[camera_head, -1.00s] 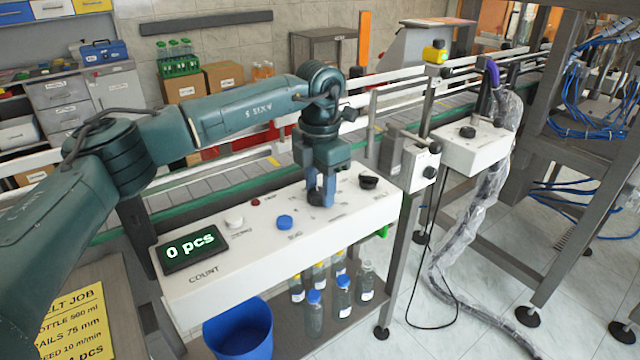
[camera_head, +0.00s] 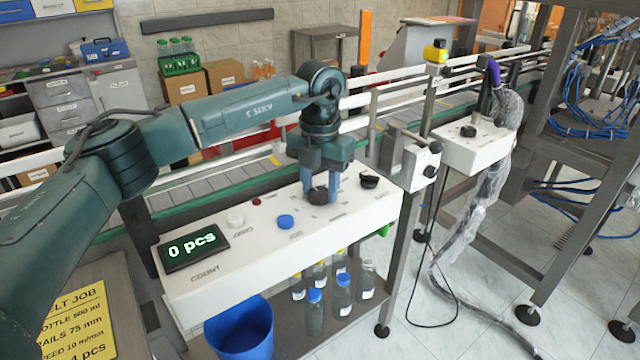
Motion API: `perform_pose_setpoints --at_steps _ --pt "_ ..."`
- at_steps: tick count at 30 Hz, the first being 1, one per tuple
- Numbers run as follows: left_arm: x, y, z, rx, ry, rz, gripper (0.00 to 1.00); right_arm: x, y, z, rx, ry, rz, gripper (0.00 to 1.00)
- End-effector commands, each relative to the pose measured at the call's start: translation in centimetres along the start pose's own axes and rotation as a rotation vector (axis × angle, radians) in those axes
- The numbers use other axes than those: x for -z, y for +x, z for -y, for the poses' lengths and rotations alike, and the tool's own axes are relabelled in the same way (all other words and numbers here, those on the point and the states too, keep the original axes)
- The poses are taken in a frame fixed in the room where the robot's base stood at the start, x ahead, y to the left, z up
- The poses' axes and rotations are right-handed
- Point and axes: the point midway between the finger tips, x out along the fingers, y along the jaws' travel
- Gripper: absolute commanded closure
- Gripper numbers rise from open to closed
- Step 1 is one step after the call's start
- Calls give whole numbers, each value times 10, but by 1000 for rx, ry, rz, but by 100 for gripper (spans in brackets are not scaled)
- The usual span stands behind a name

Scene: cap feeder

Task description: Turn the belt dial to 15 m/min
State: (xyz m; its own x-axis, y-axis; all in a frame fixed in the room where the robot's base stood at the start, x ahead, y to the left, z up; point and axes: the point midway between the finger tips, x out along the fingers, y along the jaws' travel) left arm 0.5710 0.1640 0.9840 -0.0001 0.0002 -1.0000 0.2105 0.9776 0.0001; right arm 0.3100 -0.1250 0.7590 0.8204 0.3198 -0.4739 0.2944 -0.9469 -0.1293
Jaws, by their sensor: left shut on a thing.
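My left gripper (camera_head: 320,194) points down at the white control panel (camera_head: 255,258). Its two blue fingers are closed on a dark round dial (camera_head: 318,195) on the panel top. The fingers stand on the left and right sides of the dial. The dial's pointer and scale marks are too small to read. Another black knob (camera_head: 369,181) sits to the right of the gripper. My right gripper is not in view.
The panel also carries a blue button (camera_head: 285,221), a white button (camera_head: 235,219) and a display (camera_head: 192,248) reading "0 pcs". A yellow job sheet (camera_head: 78,322) lies at lower left. The conveyor (camera_head: 210,181) runs behind. Bottles (camera_head: 342,293) and a blue bin (camera_head: 240,330) are below.

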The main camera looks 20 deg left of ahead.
Motion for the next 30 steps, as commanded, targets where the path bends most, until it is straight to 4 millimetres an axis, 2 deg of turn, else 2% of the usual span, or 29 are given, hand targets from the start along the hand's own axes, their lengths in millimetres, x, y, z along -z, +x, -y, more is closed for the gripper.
perform_pose_setpoints --at_steps 7,8,15,24,26,30 --pt "0 0 0 0 0 1 84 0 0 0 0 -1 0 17" --pt "0 0 0 0 0 1 59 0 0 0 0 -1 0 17" --pt "0 0 0 0 1 1 39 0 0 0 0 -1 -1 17" --pt "0 -4 0 0 1 1 39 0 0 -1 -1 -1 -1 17" --pt "0 -9 0 0 1 2 39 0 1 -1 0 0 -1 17" --pt "-1 -34 0 1 1 4 39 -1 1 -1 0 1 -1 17"
